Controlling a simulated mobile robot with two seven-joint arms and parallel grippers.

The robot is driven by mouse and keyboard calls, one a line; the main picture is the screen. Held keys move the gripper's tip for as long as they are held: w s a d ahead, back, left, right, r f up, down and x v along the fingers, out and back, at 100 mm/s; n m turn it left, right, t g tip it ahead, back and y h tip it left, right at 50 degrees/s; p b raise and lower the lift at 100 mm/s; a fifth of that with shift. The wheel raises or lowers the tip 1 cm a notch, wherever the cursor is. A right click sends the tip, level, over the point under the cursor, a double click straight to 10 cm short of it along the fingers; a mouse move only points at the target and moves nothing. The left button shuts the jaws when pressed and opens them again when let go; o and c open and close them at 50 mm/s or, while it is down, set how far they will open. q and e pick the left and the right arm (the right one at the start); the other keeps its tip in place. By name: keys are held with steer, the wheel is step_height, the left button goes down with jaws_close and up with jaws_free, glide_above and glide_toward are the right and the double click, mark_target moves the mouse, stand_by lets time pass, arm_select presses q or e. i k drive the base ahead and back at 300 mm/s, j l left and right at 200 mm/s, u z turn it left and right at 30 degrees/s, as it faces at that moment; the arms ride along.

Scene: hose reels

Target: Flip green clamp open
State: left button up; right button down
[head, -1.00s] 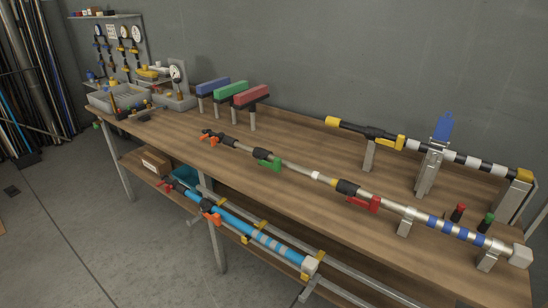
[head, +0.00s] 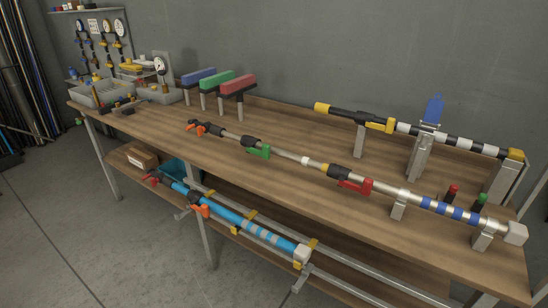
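The green clamp (head: 259,152) sits on the silver pole (head: 290,154) that runs along the wooden workbench. It is beside a black collar (head: 251,142) and lies low along the pole. A red clamp (head: 356,187) sits further right on the same pole, next to a black and yellow collar (head: 338,173). An orange clamp (head: 196,128) is at the pole's left end. Neither of my grippers shows in the head view.
The workbench (head: 240,184) has free room in front of the pole. Blue, green and red topped stands (head: 238,86) are behind it. A black and yellow pole (head: 350,112) rests on metal brackets at the back right. A blue pole (head: 232,223) lies on the lower shelf.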

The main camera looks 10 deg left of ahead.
mark_target(265, 153)
steer(key=i+l+z, duration=0.1)
steer(key=i+l, duration=0.85)
steer(key=l, duration=0.15)
